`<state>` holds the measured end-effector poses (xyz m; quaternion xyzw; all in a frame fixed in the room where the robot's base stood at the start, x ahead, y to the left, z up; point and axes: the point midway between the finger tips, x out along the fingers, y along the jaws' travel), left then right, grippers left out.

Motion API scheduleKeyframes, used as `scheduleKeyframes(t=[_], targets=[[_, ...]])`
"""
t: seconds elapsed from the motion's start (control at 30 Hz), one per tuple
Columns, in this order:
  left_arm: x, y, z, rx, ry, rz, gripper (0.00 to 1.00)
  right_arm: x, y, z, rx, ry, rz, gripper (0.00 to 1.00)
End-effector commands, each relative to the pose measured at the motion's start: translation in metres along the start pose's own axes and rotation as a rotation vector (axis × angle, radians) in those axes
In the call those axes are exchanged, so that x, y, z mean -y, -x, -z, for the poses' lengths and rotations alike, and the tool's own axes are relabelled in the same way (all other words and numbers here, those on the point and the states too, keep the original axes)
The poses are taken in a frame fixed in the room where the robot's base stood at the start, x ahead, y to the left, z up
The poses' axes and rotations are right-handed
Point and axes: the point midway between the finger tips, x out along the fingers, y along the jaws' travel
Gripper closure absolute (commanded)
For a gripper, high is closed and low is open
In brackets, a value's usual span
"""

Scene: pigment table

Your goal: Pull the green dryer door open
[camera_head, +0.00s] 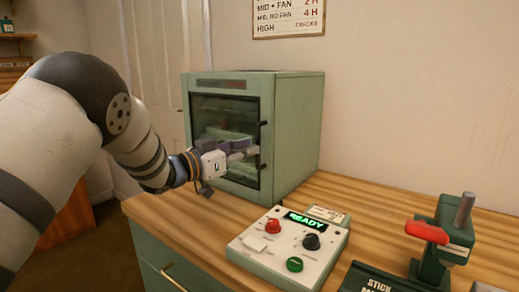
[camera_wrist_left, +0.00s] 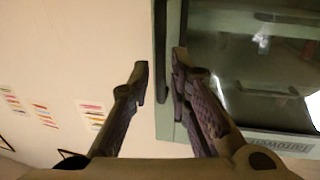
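The green dryer (camera_head: 297,125) stands on the wooden counter, and its glass-fronted door (camera_head: 225,108) looks shut. A dark upright handle bar (camera_wrist_left: 160,50) runs along the door's edge in the left wrist view. My left gripper (camera_head: 252,152) is in front of the door at its right edge. In the left wrist view the fingers (camera_wrist_left: 160,72) are apart, one on each side of the bar. I cannot tell whether either finger touches it. The gripper hides the middle of the handle in the head view. My right gripper is not in view.
A control box (camera_head: 265,262) with knobs and a READY display sits in front of the dryer. A green device with a red lever (camera_head: 427,232) stands at the right. A drawer handle (camera_head: 172,277) shows below the counter. The counter right of the dryer is partly clear.

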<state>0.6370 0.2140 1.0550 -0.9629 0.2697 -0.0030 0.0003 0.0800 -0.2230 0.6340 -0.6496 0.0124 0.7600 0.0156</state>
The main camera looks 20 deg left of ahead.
Motion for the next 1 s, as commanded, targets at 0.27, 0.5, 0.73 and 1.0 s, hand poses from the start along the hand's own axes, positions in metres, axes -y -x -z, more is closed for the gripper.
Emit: scheduleKeyframes(t=[0.27, 0.5, 0.73, 1.0], targets=[[0.001, -0.039, -0.009, 0.009, 0.006, 0.000, 0.82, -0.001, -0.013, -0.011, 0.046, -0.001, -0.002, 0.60], [0.001, -0.041, -0.005, 0.006, 0.005, 0.001, 0.82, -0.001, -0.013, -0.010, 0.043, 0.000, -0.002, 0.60], [0.001, -0.040, -0.005, 0.006, 0.005, 0.001, 1.00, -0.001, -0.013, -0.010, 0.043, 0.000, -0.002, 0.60], [0.003, -0.041, -0.008, 0.008, 0.005, -0.014, 1.00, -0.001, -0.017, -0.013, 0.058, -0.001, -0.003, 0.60]])
